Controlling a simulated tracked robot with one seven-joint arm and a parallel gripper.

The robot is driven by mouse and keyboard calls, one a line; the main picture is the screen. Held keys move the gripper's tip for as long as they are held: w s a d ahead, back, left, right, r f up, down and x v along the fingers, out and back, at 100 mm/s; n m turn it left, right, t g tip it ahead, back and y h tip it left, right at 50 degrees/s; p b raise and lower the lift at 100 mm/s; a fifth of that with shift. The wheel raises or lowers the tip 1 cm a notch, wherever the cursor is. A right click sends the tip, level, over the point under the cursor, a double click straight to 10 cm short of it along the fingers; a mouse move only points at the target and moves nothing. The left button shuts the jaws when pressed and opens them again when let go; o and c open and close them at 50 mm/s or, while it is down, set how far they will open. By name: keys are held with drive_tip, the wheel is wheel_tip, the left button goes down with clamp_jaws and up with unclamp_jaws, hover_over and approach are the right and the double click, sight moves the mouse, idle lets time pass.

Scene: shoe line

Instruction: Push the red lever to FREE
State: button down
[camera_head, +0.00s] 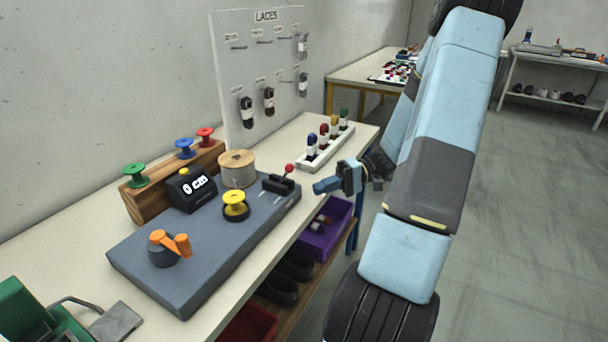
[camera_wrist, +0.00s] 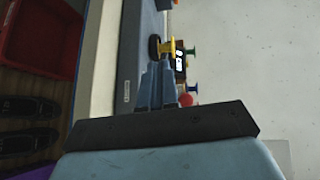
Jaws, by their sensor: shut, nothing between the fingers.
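The red lever (camera_head: 289,169) has a round red knob on a short stem. It rises from a black block near the far right end of the blue-grey board (camera_head: 200,291). Its knob (camera_wrist: 186,99) also shows in the wrist view, just right of my fingertips and partly hidden. My gripper (camera_head: 318,187) is shut and empty, pointing left, to the right of the lever with a visible gap in the head view. My shut fingers (camera_wrist: 158,68) show in the wrist view. No FREE marking is readable.
A white rack of coloured bottles (camera_head: 325,146) stands behind the lever. A purple bin (camera_head: 325,240) sits below the table edge.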

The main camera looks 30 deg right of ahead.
drive_tip(key=w+d+f+m+t+y, duration=0.1)
drive_tip(key=d+f+m+t+y, duration=0.2)
drive_tip(key=d+t, duration=0.6)
drive_tip(key=shift+d+f+t, duration=0.25)
drive_tip(key=shift+f+t, duration=0.05)
drive_tip(key=shift+f, duration=0.6)
approach(285, 176)
drive_tip(key=w+a+r, duration=0.2)
drive_tip(key=a+r, duration=0.1)
drive_tip(key=r, duration=0.2)
drive_tip(key=shift+s+a+f, duration=0.15)
drive_tip(key=shift+a, duration=0.05)
drive_tip(key=shift+d, duration=0.1)
